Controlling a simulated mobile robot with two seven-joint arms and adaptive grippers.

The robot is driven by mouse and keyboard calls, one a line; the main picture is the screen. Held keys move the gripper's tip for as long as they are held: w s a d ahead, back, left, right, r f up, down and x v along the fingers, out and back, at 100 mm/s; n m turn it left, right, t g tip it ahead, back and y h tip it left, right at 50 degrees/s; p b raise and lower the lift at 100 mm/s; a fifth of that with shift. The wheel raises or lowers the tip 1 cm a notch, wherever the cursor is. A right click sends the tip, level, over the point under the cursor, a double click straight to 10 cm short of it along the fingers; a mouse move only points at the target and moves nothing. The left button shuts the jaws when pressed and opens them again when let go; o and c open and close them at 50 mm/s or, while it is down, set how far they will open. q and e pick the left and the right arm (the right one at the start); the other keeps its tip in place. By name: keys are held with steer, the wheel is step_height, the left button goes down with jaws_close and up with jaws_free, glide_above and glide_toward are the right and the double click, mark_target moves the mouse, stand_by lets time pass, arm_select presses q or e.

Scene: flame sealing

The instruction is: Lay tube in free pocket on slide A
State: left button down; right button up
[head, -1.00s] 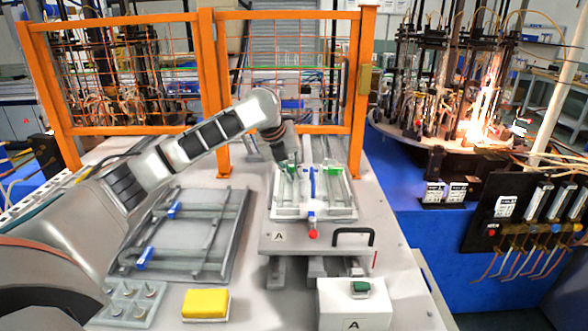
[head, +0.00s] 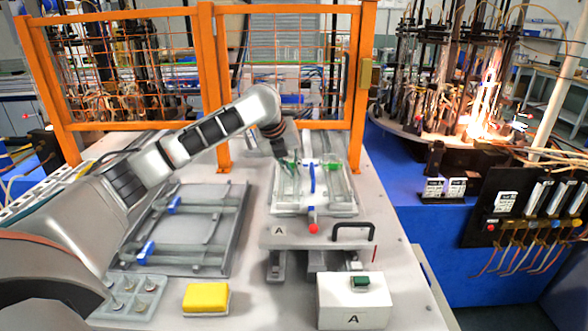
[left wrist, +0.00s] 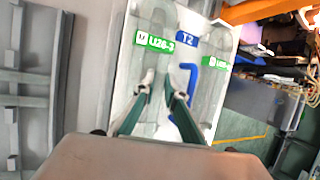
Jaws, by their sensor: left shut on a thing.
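Slide A (head: 278,231) stands right of the table's middle, marked by an A on its front. It carries a pale tray (head: 318,209) with a blue bar (head: 312,180) along its middle. My left gripper (head: 287,163) is at the tray's left side, near its far end. In the left wrist view my left gripper (left wrist: 160,88) points down over the grey pocket beside the green M LI28-3 label (left wrist: 155,41). Its fingers are shut on the clear tube, which barely shows between the tips. I cannot tell whether the tube touches the pocket. The right gripper is out of view.
Left of slide A lies a grey frame (head: 184,257) with blue clamps. A yellow sponge (head: 206,298), a peg block (head: 135,295) and a white box (head: 353,302) marked A stand in front. An orange mesh fence (head: 207,90) closes the back. Flames (head: 488,100) burn at the right.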

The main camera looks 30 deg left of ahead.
arm_select(q)
steer(key=c, duration=2)
jaws_free()
